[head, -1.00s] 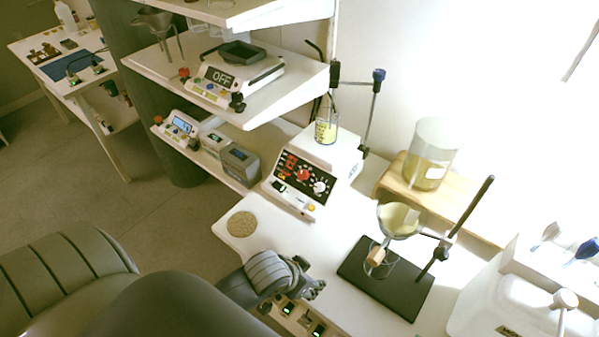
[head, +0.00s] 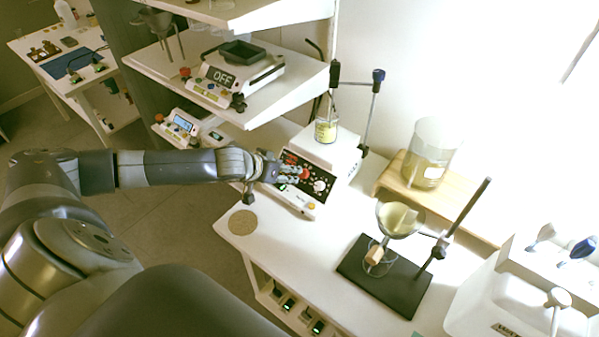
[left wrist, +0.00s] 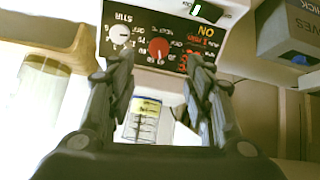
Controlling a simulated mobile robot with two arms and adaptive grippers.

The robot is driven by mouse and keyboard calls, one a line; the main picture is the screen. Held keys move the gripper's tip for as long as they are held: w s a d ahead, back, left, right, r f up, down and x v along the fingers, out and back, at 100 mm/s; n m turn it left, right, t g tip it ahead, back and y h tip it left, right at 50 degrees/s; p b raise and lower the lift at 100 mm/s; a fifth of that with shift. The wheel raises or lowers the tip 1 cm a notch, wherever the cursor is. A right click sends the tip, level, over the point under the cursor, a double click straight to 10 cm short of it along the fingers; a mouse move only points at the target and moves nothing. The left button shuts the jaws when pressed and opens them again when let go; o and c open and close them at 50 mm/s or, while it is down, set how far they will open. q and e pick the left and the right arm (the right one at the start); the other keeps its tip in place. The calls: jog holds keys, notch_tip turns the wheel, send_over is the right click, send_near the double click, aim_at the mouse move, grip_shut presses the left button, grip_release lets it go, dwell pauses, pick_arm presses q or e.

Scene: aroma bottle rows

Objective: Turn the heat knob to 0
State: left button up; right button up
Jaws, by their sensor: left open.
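The hotplate (head: 335,150) has a black front panel with a red knob (head: 304,174) and a white knob (head: 319,186). In the left wrist view, upside down, the red knob (left wrist: 158,48) sits between the white knob (left wrist: 119,34), marked STIR, and a yellow ON sign. Red digits there are partly hidden by a finger. My left gripper (head: 288,172) is at the panel's left side, covering part of it. In the left wrist view the open fingers of this gripper (left wrist: 160,65) stand either side of the red knob; contact is not visible. My right gripper is not in view.
A shelf (head: 270,102) with a scale reading OFF overhangs to the left.

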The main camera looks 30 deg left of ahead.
aim_at(302, 173)
pick_arm(q)
jog(key=p+x, duration=0.1)
jog(key=x, duration=0.8)
jog(key=shift+w+d+f, duration=0.1)
jog(key=shift+w+f, duration=0.15)
jog(key=c, duration=1.1)
